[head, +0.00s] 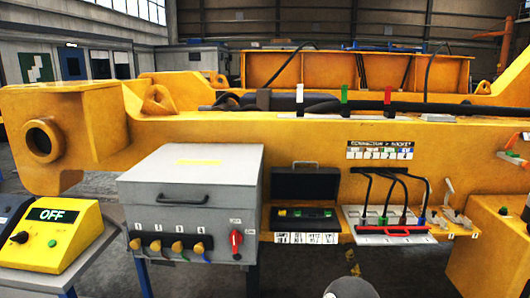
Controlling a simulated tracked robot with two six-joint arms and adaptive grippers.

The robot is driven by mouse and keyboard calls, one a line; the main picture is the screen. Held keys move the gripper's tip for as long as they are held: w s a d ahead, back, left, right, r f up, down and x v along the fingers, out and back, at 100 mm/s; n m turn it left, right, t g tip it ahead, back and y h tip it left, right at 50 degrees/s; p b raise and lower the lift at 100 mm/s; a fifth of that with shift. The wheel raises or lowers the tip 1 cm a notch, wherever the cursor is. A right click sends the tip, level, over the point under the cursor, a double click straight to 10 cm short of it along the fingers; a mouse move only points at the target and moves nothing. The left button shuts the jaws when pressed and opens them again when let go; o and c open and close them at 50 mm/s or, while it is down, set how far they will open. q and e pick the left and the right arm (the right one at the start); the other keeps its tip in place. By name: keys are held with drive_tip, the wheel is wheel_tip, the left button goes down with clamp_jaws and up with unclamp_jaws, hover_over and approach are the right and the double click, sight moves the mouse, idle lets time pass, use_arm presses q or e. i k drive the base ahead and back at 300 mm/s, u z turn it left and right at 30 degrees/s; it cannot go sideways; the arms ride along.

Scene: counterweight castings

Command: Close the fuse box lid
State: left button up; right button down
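The fuse box appears to be the small black box (305,222) in the head view, right of the large grey box. Its black lid (305,186) stands open, roughly upright at the back, with a handle (305,164) on its top edge. Small green and yellow parts show inside the box. White labels (306,238) run along the ledge in front of it. Neither of my grippers can be made out in the head view, and nothing is seen touching the lid.
A large grey box (190,215) with a black handle and red switch (236,241) stands close on the left. A socket panel (385,220) with black cables and a red handle is on the right. A yellow beam (240,140) runs behind. A yellow OFF box (50,240) stands far left.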

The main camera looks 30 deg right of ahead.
sight(317, 183)
drive_tip(key=z, duration=0.05)
drive_tip(key=i, duration=1)
drive_tip(key=z, duration=0.5)
